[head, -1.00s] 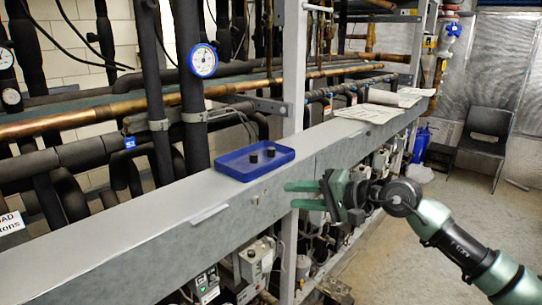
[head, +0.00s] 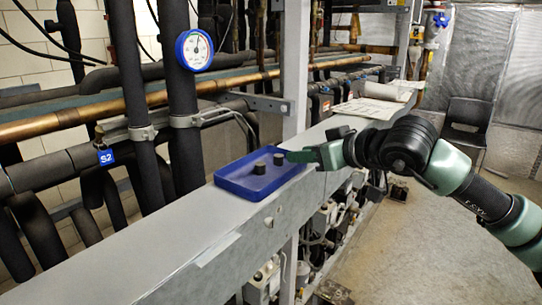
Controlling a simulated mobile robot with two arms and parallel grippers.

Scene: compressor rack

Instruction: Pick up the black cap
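Two small black caps sit in a shallow blue tray (head: 228,182) on the grey beam. One black cap (head: 259,168) is near the tray's middle, and the other black cap (head: 279,159) is just behind it to the right. My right gripper (head: 292,156) comes in from the right, its green fingertip close to the right-hand cap at the tray's right edge. I cannot tell whether it touches the cap. The fingers overlap from this side, so their opening is hidden. My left gripper is out of view.
The grey beam (head: 150,245) runs from front left to back right, with papers (head: 368,110) farther along. Dark insulated pipes and a blue-rimmed gauge (head: 194,50) stand behind the tray. A black chair (head: 466,128) is at the right; the floor there is open.

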